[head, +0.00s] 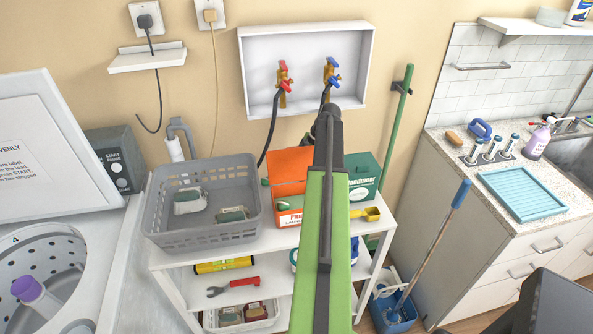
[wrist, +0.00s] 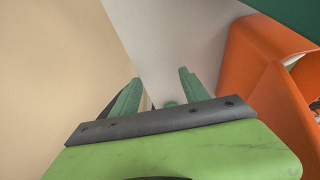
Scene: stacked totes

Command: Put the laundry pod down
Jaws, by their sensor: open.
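My gripper (wrist: 158,88) is open in the wrist view, its two green fingers spread apart. A small rounded green shape (wrist: 170,104) shows low between the fingers; I cannot tell whether it is a laundry pod or part of the gripper. An orange laundry box (head: 289,168) with its lid raised stands on the white shelf unit's top, partly behind my green arm. Its orange side (wrist: 258,70) is close to the right of my gripper in the wrist view. In the head view the fingers are mostly hidden behind my arm. No laundry pod can be made out for certain.
A grey basket (head: 205,232) with several packets stands left of the box on the white shelf top (head: 284,240). A green box (head: 366,176) and a yellow scoop (head: 366,214) are to its right. A washer (head: 110,262) is at left, a counter (head: 443,160) at right.

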